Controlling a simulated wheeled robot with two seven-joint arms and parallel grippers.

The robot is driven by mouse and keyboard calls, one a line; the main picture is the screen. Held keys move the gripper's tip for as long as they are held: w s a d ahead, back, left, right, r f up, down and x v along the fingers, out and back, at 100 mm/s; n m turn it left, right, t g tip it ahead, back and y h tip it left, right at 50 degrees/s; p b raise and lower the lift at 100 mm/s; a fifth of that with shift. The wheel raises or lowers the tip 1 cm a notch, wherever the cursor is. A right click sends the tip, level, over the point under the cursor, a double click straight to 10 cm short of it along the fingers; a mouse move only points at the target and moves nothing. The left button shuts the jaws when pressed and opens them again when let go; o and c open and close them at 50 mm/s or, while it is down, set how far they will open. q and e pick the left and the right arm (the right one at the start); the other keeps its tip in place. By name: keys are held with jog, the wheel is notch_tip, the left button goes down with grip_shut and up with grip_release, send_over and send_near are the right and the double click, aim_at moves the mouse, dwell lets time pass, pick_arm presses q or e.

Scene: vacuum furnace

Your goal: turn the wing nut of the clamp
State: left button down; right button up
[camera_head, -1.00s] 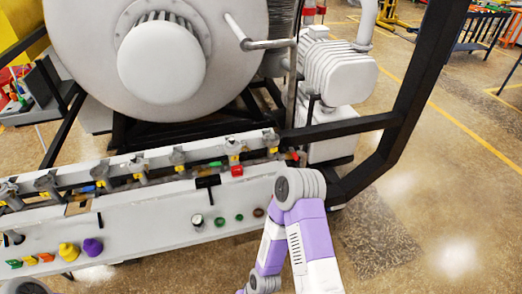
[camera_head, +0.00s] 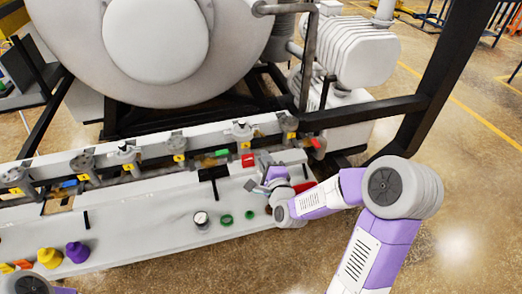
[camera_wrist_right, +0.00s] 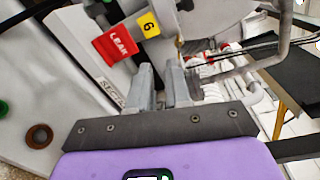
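Several grey clamps stand in a row along the white rail in the head view; one (camera_head: 242,131) is above a red tag (camera_head: 248,160). In the right wrist view, a red tag reading LEAK (camera_wrist_right: 117,43) hangs beside a yellow tag 6 (camera_wrist_right: 148,24). A thin brass-coloured stud (camera_wrist_right: 179,42) is just past the fingertips; I cannot make out the wing nut's shape. My right gripper (camera_head: 266,175) is over the bench near the red tag. In the wrist view its two fingers (camera_wrist_right: 160,78) are apart with nothing visible between them. My left gripper is out of view.
A white bench (camera_head: 140,225) carries a gauge (camera_head: 201,219), green rings (camera_head: 227,219) and yellow and purple knobs (camera_head: 77,252). The large furnace vessel (camera_head: 70,60) stands behind the rail. A black frame post (camera_head: 440,80) rises at the right.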

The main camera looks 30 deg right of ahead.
aim_at(259, 134)
jog(key=w+d+r+m+b, duration=0.1)
jog(key=w+d+r, duration=0.1)
jog(key=w, duration=0.5)
jog(key=shift+w+d+t+h, duration=0.15)
jog(key=shift+d+t+h, duration=0.15)
jog(key=shift+d+h, duration=0.1)
grip_shut()
